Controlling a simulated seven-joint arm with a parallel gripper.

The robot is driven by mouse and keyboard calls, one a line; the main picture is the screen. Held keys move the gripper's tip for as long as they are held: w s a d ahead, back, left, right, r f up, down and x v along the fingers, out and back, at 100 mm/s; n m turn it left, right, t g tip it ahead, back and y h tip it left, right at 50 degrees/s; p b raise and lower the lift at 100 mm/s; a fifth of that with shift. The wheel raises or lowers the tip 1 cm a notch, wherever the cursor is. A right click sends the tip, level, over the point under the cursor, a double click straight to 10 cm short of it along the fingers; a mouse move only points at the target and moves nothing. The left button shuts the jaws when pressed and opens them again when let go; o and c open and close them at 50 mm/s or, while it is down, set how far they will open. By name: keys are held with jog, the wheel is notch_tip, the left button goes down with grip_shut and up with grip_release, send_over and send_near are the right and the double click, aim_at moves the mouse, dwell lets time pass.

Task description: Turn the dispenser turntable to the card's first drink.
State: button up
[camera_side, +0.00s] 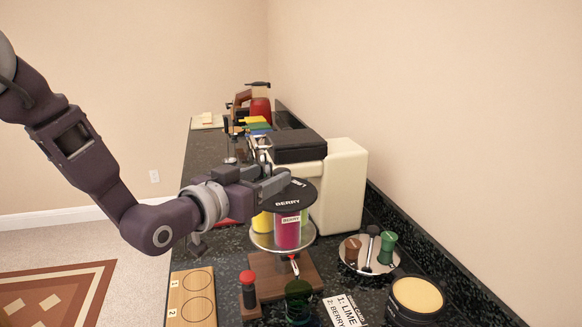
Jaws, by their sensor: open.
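The dispenser turntable (268,241) stands on a wooden base, with a round metal plate below and a black top disc (296,201) marked BERRY. A pink container (287,231) labelled BERRY faces the camera, with a yellow one (262,222) to its left; the far side is hidden. The card (342,309) lies in front and reads 1: LIME, 2: BERRY. My gripper (279,183) is open, with its fingers at the left edge of the black top disc. I cannot tell whether they touch it.
A wooden board (193,296) with circles marked 1 and 2 lies front left. Near the front are a red-topped post (248,284), a green glass (298,300) and a yellow-topped tub (417,296). A round tray (352,264) stands right. A cream machine (342,185) stands behind.

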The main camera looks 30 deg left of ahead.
aim_at(286, 168)
jog(key=shift+w+d+f+t, duration=0.25)
jog(key=shift+w+d+t, duration=0.2)
jog(key=shift+t, duration=0.15)
jog(key=w, duration=0.7)
jog(key=shift+d+r, duration=0.1)
grip_shut()
dwell(0.7)
